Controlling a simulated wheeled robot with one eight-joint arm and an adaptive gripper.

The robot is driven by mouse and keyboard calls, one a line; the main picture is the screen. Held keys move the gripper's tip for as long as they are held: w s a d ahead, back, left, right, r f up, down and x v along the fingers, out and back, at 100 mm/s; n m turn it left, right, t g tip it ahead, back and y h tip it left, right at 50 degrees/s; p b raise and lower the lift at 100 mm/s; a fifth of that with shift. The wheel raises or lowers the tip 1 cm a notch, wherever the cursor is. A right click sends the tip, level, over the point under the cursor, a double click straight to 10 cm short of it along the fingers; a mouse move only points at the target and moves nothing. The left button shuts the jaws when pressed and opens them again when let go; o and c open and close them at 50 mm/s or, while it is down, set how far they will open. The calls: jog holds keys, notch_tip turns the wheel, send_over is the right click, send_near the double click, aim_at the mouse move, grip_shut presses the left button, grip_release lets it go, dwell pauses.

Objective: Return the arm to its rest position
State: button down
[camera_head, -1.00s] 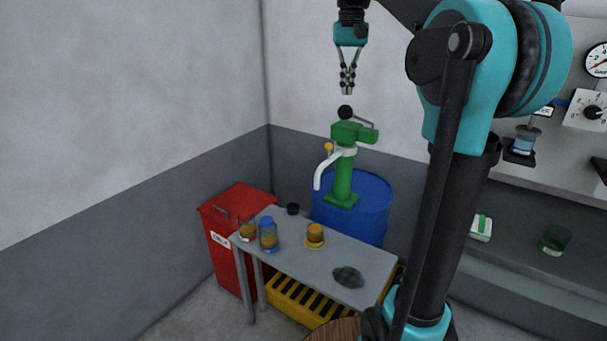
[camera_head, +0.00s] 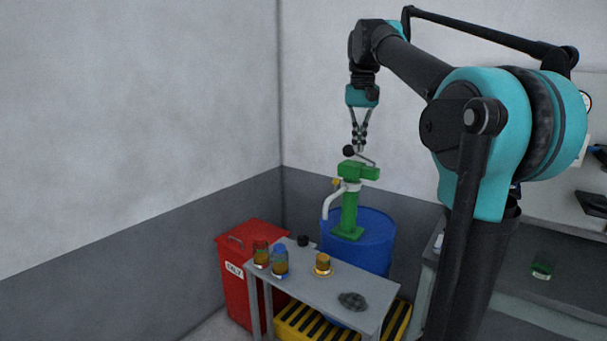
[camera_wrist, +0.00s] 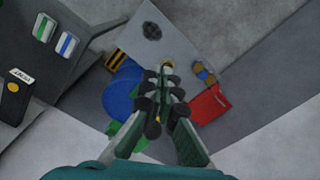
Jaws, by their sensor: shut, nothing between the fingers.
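My gripper (camera_head: 360,142) hangs pointing down from my raised arm in the head view. Its fingers are together with nothing between them. In the picture its tips are just above the black knob of the green hand pump (camera_head: 350,208), which stands on the blue drum (camera_head: 377,240). How far apart they are in depth I cannot tell. In the wrist view the closed fingers (camera_wrist: 165,70) point down over the scene, with the blue drum (camera_wrist: 118,92) below and partly hidden by them.
A grey table (camera_head: 320,292) holds two jars (camera_head: 280,260), an amber jar (camera_head: 322,263) and a dark mesh pad (camera_head: 352,301). A red bin (camera_head: 232,262) is at its left. A yellow slotted pallet (camera_head: 292,325) is below. A shelf (camera_head: 560,290) stands at the right. The upper left is free.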

jog(key=s+d+f+t, duration=0.1)
jog(key=s+f, duration=0.2)
jog(key=f, duration=0.8)
jog(key=s+d+f+t, duration=0.1)
jog(key=s+f, duration=0.2)
jog(key=f, duration=0.8)
jog(key=s+d+f+n+t, duration=0.1)
jog(key=s+d+f+t, duration=0.1)
jog(key=s+f, duration=1.4)
notch_tip(320, 180, down, 4)
jog(key=shift+r, duration=0.1)
